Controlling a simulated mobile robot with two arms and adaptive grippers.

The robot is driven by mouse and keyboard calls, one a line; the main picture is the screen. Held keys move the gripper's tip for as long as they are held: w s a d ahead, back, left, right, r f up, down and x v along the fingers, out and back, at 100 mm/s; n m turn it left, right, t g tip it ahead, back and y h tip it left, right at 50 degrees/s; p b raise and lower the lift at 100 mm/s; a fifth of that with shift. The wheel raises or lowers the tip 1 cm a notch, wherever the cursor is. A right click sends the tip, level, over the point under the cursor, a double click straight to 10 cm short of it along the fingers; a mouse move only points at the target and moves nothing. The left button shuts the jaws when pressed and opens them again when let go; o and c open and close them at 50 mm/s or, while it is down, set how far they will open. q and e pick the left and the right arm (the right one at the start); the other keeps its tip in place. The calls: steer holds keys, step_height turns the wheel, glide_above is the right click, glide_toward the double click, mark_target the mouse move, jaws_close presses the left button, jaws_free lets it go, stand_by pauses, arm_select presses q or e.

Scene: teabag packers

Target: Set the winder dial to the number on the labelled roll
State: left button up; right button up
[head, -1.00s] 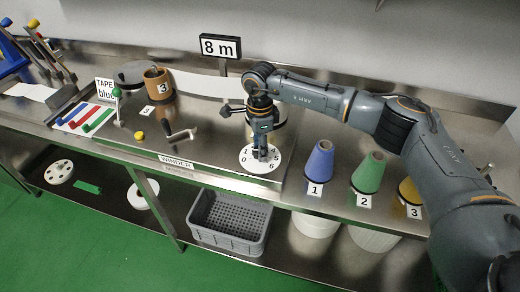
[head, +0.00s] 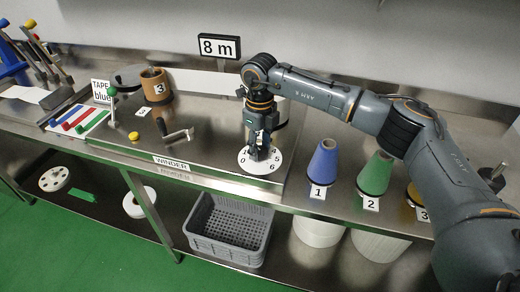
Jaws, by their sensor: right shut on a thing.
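The winder dial (head: 247,168) is a white disc with black numbers on the steel bench. 0, 4, 5 and 6 can be made out around its rim. My right gripper (head: 260,152) points down over its middle and is shut on the dial's knob, which the fingers mostly hide. I cannot tell which number the dial is set to. A brown roll (head: 150,92) at the back left carries a label reading 3. My left gripper is not in view.
A sign (head: 219,47) reading 8 m stands behind the dial. A crank handle (head: 178,135) is to its left. A grey crate (head: 228,248) is beneath.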

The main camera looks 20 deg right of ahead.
mark_target(260, 150)
steer(key=shift+m+b, duration=0.35)
steer(key=shift+m, duration=0.85)
steer(key=o, duration=1.2)
step_height(260, 150, up, 12)
steer(key=shift+r, duration=0.1)
